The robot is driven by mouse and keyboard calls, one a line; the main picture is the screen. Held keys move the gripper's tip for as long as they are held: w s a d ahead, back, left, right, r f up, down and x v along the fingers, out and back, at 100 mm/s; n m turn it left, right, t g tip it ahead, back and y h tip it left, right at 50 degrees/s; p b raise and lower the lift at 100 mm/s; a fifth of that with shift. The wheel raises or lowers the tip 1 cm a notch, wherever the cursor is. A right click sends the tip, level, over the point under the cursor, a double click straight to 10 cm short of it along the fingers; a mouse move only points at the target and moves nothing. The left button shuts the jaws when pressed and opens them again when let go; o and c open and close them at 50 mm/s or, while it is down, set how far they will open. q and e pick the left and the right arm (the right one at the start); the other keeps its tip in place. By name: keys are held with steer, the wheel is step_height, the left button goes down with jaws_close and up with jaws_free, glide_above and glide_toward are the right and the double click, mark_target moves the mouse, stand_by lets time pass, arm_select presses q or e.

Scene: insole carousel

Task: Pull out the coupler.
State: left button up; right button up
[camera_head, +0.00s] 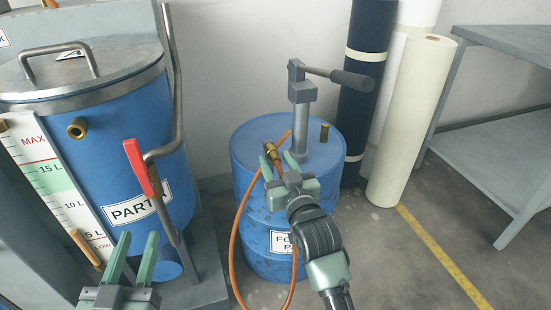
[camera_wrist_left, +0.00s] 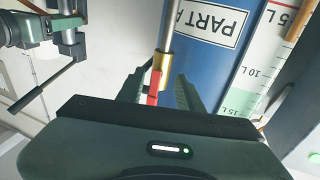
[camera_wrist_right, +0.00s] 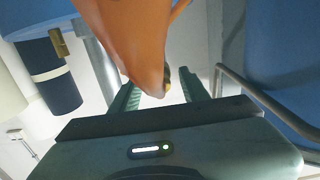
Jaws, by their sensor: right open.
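The brass coupler (camera_head: 271,150) is at the end of an orange hose, above the lid of the blue drum. My right gripper (camera_head: 271,164) is open right beside it, with fingers apart. In the right wrist view the orange hose (camera_wrist_right: 135,35) fills the upper middle, and a dark and brass tip (camera_wrist_right: 168,82) shows between the open fingers. I cannot tell whether the fingers touch the coupler. My left gripper (camera_head: 138,238) is open and low in front of the blue tank. A brass fitting (camera_wrist_left: 162,68) with a red part shows between its fingers in the left wrist view.
The drum (camera_head: 245,160) carries a grey pump post with a lever (camera_head: 350,78) and a brass stub (camera_head: 324,132). The tank (camera_head: 125,120) has a red-handled lever (camera_head: 138,165). Rolls (camera_head: 405,125) stand behind the drum, and a grey table (camera_head: 490,160) is at right.

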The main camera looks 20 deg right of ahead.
arm_select(q)
steer(key=shift+s+a+f+g+y+p, duration=0.1)
steer(key=shift+a+f+g+y+p, duration=0.15)
steer(key=shift+f+g, duration=0.55)
steer(key=shift+s+a+f+g+y+p, duration=0.1)
steer(key=shift+a+f+g+y+p, duration=0.15)
steer(key=shift+f, duration=1)
steer(key=shift+d+f, duration=0.1)
steer(key=shift+f, duration=0.05)
steer(key=shift+s+a+f+g+y+p, duration=0.1)
steer(key=shift+s+a+f+g+p, duration=0.1)
steer(key=shift+f+g, duration=0.3)
steer(key=shift+s+a+f+g+y+p, duration=0.1)
steer(key=shift+s+f+g, duration=0.2)
steer(key=shift+f, duration=0.45)
steer(key=shift+s+a+f+g+y+p, duration=0.1)
steer(key=shift+s+f+g, duration=0.05)
steer(key=shift+f+g, duration=0.4)
arm_select(e)
steer(key=shift+c, duration=0.3)
